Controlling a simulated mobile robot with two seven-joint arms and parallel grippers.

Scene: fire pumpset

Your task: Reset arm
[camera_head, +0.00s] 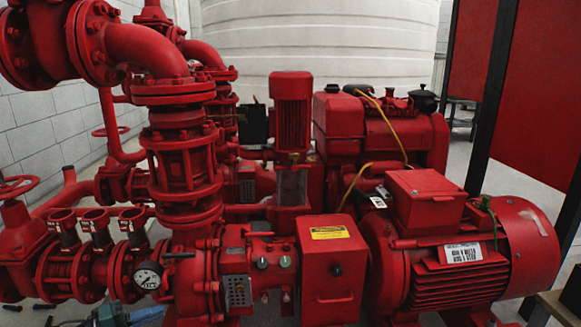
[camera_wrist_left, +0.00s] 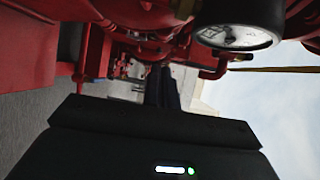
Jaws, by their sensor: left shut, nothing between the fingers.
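My left gripper (camera_wrist_left: 164,88) shows in the left wrist view as two dark fingers side by side, shut with nothing between them. They point toward red pump pipework. A round pressure gauge (camera_wrist_left: 236,36) with a black rim is close by at the upper right of that view. In the head view the gauge (camera_head: 149,276) sits low on the left part of the pumpset. I cannot make out my left gripper clearly in the head view. My right gripper is in neither view.
A red motor (camera_head: 480,255) stands at the right, beside a red box (camera_head: 331,268) with a yellow label. Red valves and pipes (camera_head: 180,150) crowd the left. A teal-grey object (camera_head: 110,315), unclear to me, is at the bottom edge. A pale tank (camera_head: 320,40) stands behind.

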